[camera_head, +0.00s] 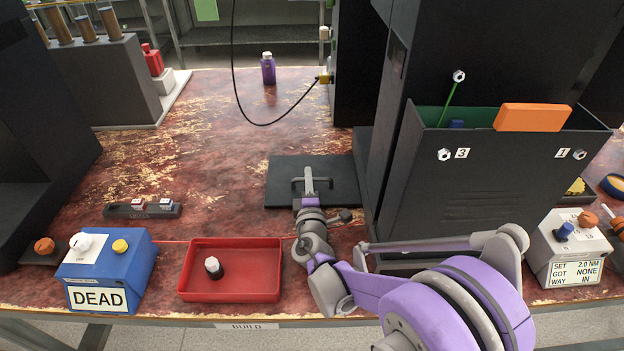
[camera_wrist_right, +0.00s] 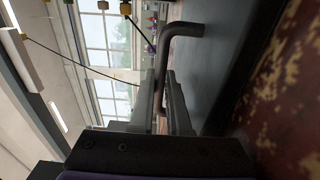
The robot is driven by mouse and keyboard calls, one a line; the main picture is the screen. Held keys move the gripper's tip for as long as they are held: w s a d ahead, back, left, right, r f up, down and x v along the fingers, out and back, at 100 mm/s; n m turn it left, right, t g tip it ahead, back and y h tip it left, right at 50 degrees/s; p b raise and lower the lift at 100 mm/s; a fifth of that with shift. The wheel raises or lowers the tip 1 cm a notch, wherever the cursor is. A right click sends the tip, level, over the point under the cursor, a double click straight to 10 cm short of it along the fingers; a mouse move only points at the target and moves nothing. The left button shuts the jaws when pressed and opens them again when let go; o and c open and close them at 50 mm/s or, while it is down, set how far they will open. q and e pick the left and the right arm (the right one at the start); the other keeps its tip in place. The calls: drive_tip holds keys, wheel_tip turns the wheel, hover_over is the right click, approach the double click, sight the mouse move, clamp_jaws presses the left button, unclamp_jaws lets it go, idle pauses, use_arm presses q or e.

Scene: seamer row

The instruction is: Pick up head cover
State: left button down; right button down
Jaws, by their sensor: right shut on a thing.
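The head cover (camera_head: 282,187) is a flat dark square plate with a grey bar handle (camera_head: 323,181) on top. It lies level at the middle of the bench; I cannot tell whether it is raised at all. My right gripper (camera_head: 309,179) reaches over the front edge and is shut on the handle. In the right wrist view the bent handle (camera_wrist_right: 184,30) passes between the fingers (camera_wrist_right: 162,90), and the plate (camera_wrist_right: 225,75) shows beside it. My left gripper is not in view.
A red tray (camera_head: 240,290) with a small black-and-white part and a blue box marked DEAD (camera_head: 140,262) stand at the front left. A tall black machine (camera_head: 395,150) with a bin rises close right of the cover. A purple bottle (camera_head: 268,70) stands behind.

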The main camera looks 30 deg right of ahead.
drive_tip(key=shift+s+a+r, duration=0.15)
drive_tip(key=shift+a+r, duration=0.05)
drive_tip(key=shift+r, duration=0.1)
drive_tip(key=s+a+r+p, duration=0.4)
drive_tip(key=s+a+r, duration=0.3)
drive_tip(key=a, duration=0.3)
drive_tip(key=shift+v, duration=0.8)
